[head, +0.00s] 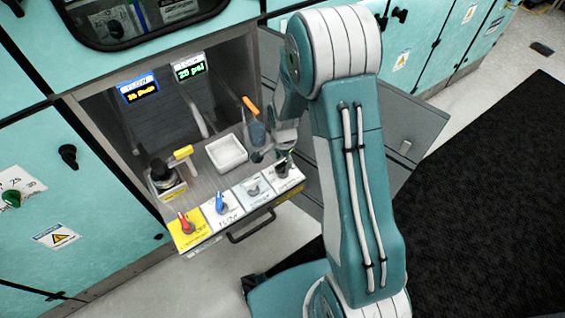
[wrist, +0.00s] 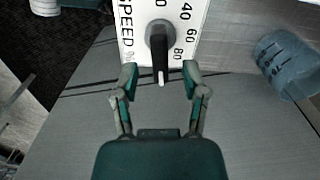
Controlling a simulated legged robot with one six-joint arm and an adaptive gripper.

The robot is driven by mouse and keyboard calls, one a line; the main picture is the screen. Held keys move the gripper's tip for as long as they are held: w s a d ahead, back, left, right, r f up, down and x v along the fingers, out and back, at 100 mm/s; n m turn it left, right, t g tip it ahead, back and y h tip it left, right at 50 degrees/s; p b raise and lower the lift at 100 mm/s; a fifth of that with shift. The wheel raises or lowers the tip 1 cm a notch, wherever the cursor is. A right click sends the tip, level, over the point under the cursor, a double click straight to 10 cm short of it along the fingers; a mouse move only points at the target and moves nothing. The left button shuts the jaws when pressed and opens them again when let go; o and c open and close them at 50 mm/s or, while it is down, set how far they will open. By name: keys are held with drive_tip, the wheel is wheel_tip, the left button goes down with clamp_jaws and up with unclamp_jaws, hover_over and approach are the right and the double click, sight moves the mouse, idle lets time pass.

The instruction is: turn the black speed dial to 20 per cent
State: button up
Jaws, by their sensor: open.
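The black speed dial (wrist: 159,40) sits on a white plate printed SPEED % with 40, 60 and 80 (wrist: 187,35) down its right side. Its handle has a white pointer stripe that points down in the wrist view, past the 80 mark. My gripper (wrist: 159,77) is open, with one finger on each side of the handle's lower end and visible gaps between. In the head view the dial (head: 282,168) is at the right end of the row of knobs, and my gripper (head: 270,148) is just above it, partly hidden by my arm.
A red knob (head: 185,222), a blue knob (head: 220,203) and a grey knob (head: 253,189) stand left of the dial. A white tray (head: 226,152) lies behind them. A blue cup (wrist: 284,66) is right of the plate. Two lit displays (head: 190,68) hang at the back.

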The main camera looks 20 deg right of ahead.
sight(283, 169)
drive_tip(key=shift+d+f, duration=0.1)
drive_tip(key=shift+f, duration=0.85)
drive_tip(key=shift+a+f, duration=0.2)
drive_tip(key=shift+a, duration=0.2)
drive_tip(key=shift+c, duration=0.3)
drive_tip(key=shift+d, duration=0.1)
clamp_jaws()
